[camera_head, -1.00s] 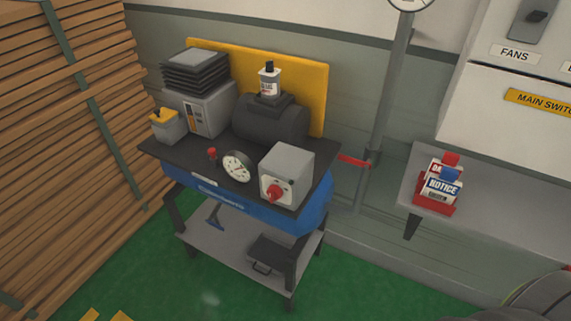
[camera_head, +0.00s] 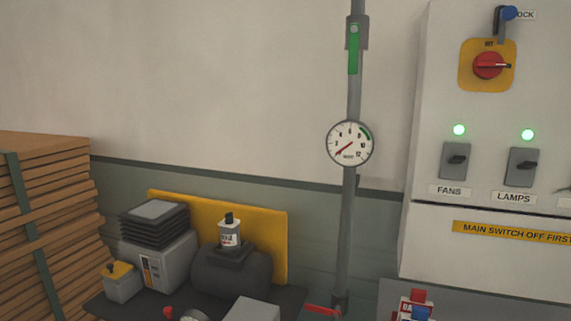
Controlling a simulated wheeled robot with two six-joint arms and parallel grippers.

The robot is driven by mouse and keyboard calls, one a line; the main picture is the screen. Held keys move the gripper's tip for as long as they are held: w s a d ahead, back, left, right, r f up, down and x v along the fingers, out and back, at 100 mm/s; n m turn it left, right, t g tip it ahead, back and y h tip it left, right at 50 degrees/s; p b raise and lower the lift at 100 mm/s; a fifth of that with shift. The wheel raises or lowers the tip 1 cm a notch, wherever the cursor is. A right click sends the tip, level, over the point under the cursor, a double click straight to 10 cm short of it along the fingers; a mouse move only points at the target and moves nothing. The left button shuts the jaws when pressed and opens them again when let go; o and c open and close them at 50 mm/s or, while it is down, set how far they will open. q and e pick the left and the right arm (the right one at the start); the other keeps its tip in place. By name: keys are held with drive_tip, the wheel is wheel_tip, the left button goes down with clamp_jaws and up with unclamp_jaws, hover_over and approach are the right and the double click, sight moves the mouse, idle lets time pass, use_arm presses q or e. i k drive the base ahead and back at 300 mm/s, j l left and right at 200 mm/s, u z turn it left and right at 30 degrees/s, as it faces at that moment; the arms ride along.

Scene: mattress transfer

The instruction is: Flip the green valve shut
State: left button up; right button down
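The green valve (camera_head: 353,50) is a lever on the grey vertical pipe (camera_head: 346,235), near the top of the head view. Its green handle hangs straight down, in line with the pipe. A round pressure gauge (camera_head: 349,144) sits on the pipe below it, with its red needle pointing to the lower left. A red lever (camera_head: 322,311) sits lower on the pipe, roughly horizontal, at the bottom edge. Neither of my grippers is in view.
An electrical cabinet (camera_head: 420,110) with a red rotary switch (camera_head: 488,66) and two lit green lamps stands on the right. A compressor bench (camera_head: 97,304) with a dark tank stands below left. Stacked planks (camera_head: 55,215) fill the left edge. The wall beside the valve is clear.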

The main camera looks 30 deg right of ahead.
sight(354, 30)
drive_tip(key=z, duration=1.2)
